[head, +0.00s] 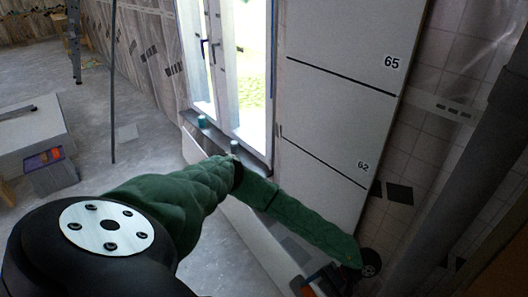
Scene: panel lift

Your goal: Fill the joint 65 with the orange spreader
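Joint 65 (340,75) is a dark, narrow horizontal line across the white wall panels (345,30), just below the printed number 65. A second dark joint (322,160) runs lower, near the number 62. My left arm, in a green sleeve, crosses the lower middle of the head view and ends at the lower right, below the panels and apart from joint 65. Dark parts with a small orange-red patch show near its end at the bottom edge. I cannot tell whether this is the orange spreader or whether my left gripper holds it. My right gripper is not in view.
A grey box (50,170) with coloured items is at the left. Tiled wall (450,75) lies right of the panels. Floor at left is mostly free.

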